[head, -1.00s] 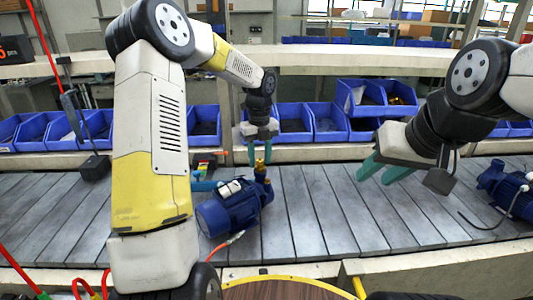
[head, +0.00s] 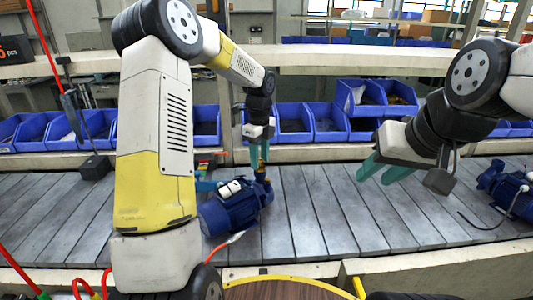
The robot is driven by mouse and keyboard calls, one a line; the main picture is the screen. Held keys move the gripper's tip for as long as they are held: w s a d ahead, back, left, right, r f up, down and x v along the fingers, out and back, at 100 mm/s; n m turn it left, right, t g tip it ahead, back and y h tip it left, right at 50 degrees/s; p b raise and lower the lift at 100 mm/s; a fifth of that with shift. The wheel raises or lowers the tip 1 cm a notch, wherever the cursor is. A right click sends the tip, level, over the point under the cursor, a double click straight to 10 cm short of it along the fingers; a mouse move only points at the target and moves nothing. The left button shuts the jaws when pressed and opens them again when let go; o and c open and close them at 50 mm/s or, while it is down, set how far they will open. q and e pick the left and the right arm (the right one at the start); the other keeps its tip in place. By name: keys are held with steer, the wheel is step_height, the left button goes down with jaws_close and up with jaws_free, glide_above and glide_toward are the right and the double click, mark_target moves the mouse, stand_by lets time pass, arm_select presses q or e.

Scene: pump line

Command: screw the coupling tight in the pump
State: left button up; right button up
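The blue pump (head: 236,207) lies on the slatted conveyor, partly hidden at the left by my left arm. The brass coupling (head: 260,167) stands upright at the pump's right end, on its upward port. My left gripper (head: 259,158) points straight down over the coupling, its teal fingers at the coupling's upper part. The fingers look close together, but the small view does not show whether they press on it. My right gripper (head: 383,172) is open and empty, above the conveyor to the right of the pump, its two teal fingers apart.
A second blue pump (head: 507,192) with a dark cable lies at the right on the conveyor (head: 330,215). Blue bins (head: 293,123) line the shelf behind. A round brown table top (head: 285,289) with a yellow rim is in front. The conveyor's middle is clear.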

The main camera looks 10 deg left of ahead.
arm_select(q)
steer(key=shift+n, duration=0.3)
steer(key=n, duration=0.3)
steer(key=shift+c, duration=0.2)
jaws_close()
steer(key=shift+m, duration=1.6)
steer(key=m, duration=0.3)
